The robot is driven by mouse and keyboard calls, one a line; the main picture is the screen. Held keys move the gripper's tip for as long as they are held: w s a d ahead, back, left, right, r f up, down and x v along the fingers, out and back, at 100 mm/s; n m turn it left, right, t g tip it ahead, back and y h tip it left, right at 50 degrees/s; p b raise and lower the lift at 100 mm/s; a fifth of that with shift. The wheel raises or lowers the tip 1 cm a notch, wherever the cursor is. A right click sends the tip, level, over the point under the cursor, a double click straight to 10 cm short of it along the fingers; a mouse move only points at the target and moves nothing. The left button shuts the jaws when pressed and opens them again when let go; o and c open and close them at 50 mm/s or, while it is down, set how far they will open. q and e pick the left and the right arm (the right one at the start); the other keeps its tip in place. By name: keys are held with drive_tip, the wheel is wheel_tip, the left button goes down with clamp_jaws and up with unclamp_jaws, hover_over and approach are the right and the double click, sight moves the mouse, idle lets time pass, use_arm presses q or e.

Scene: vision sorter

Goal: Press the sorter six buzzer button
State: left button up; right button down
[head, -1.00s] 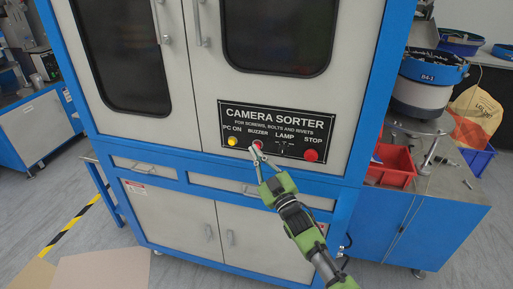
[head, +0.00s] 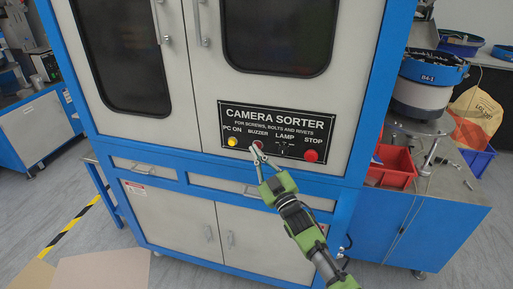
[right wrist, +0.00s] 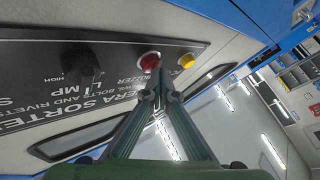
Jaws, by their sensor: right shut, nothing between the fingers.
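The buzzer button (head: 259,143) is a small red button under the BUZZER label on the black camera sorter panel (head: 277,114). In the head view the tip of my right gripper (head: 257,149) partly covers it. In the right wrist view the red buzzer button (right wrist: 150,61) is just beyond the closed fingertips of my right gripper (right wrist: 158,88). The fingers are shut with nothing between them. The tips are at or very close to the button; I cannot tell whether they touch it. My left gripper is not in view.
The yellow PC ON button (head: 232,141) is left of the buzzer, and the red STOP button (head: 311,155) is at the panel's right end. The lamp switch (head: 284,146) sits between. Red bins (head: 392,167) and a feeder bowl (head: 425,85) stand on the right.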

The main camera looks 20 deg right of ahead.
drive_tip(key=shift+s+a+p, duration=0.35)
drive_tip(key=shift+s+a, duration=0.05)
drive_tip(key=shift+s, duration=0.25)
drive_tip(key=s+a+p, duration=0.1)
drive_tip(key=s, duration=0.1)
drive_tip(key=s+a+p, duration=0.1)
drive_tip(key=s, duration=0.1)
drive_tip(key=shift+a, duration=0.4)
idle(0.5)
